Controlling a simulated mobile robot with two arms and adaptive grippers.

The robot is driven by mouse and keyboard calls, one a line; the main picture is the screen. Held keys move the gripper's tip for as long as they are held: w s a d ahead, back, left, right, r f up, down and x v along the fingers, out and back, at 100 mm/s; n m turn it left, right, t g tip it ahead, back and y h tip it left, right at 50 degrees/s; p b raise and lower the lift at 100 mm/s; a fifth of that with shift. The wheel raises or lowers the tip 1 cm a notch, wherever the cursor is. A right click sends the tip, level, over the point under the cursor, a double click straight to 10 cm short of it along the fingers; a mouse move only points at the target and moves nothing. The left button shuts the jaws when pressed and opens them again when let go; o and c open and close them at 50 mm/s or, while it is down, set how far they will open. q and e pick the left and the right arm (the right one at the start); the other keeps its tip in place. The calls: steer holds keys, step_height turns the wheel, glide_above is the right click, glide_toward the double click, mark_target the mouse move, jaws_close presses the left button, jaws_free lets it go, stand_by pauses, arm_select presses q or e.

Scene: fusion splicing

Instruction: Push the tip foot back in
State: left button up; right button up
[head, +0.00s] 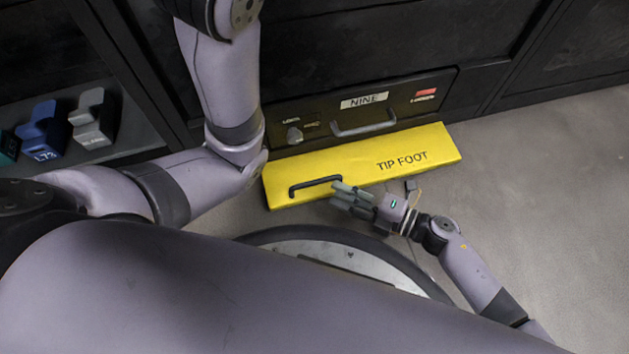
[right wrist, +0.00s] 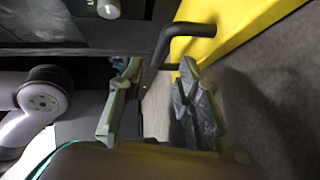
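The yellow tip foot (head: 362,165), labelled TIP FOOT, sticks out over the floor at the base of the dark cabinet in the head view. Its black handle (head: 315,185) is on its left part. My right gripper (head: 340,196) is low beside the foot's front edge, close to the handle's right end. In the right wrist view its two fingers (right wrist: 160,70) are apart, with the handle (right wrist: 185,32) just ahead of the fingertips. Whether a finger touches the handle cannot be told. My left gripper is not in view.
Above the foot is a drawer front marked NINE (head: 400,98) with a grey handle (head: 364,128), a knob (head: 294,135) and a red label. Blue (head: 42,130) and grey (head: 93,117) blocks sit on a shelf at left. The floor (head: 540,190) at right is clear.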

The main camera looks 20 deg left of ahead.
mark_target(315, 181)
steer(key=b+x, duration=0.1)
steer(key=x, duration=0.6)
steer(key=shift+a+b, duration=0.3)
steer(key=shift+c, duration=0.2)
jaws_close()
stand_by(0.3)
